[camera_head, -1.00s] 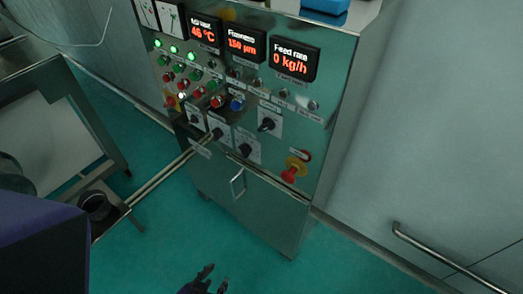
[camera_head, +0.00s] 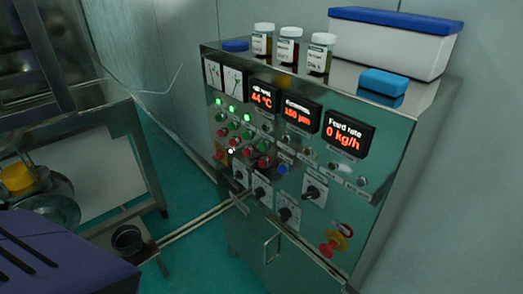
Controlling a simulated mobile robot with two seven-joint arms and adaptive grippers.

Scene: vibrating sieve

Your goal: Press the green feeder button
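The steel control cabinet (camera_head: 375,150) stands at centre right, its front panel facing me at an angle. Several small green buttons or lamps sit at the panel's upper left, including a lit top row (camera_head: 232,109) and a second row (camera_head: 234,126). Red buttons (camera_head: 233,142) sit below them. I cannot tell which green one is the feeder button, because the labels are too small to read. The feed rate display (camera_head: 347,133) reads 0 kg/h. Neither gripper shows in the head view.
A red emergency stop (camera_head: 328,248) and black rotary knobs (camera_head: 287,214) are lower on the panel. Jars (camera_head: 289,45), a white bin with blue lid (camera_head: 392,43) and a blue block (camera_head: 384,82) stand on top. A steel frame (camera_head: 137,150) stands left; green floor lies between.

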